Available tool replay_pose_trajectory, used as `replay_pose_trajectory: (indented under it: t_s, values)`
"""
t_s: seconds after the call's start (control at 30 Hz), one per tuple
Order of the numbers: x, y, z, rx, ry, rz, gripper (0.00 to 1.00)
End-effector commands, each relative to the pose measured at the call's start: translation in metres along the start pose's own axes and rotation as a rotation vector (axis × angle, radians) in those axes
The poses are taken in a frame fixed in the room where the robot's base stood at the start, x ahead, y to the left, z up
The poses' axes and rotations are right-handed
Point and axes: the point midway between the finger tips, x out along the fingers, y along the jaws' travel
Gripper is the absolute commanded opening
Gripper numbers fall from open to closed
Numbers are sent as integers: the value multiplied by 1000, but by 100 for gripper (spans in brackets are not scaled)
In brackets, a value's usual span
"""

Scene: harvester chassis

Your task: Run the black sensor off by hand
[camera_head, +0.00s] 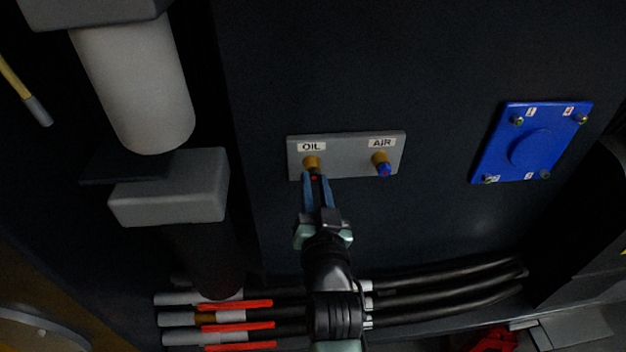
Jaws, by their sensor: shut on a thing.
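A grey plate (346,154) on the dark wall carries two brass fittings labelled OIL and AIR. The black sensor (315,173) sits at the OIL brass fitting (312,161); only a little of it shows between my fingers. My gripper (317,182) points up at the OIL fitting and is shut on the black sensor. The thread between sensor and fitting cannot be made out. A blue sensor with a red end (384,170) sits on the AIR brass fitting (380,158), to the right of my gripper and apart from it.
A blue cover (530,145) with numbered bolts is on the wall at right. A pale cylinder (135,85) and a grey block (172,190) stand at left. Black hoses (450,293) and red-handled valves (235,304) run below. The wall between plate and cover is clear.

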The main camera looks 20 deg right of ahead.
Motion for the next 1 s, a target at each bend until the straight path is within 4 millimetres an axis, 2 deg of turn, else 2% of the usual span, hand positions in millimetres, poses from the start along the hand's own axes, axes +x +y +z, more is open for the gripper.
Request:
replay_pose_trajectory:
  t_s: [0.03, 0.8, 1.0]
  values:
    - [-1, 2, 4, -72, -1, 0, 0]
    - [-2, 2, 4, -1161, -7, -1, 0]
    - [-3, 2, 4, -1374, -9, -3, 0]
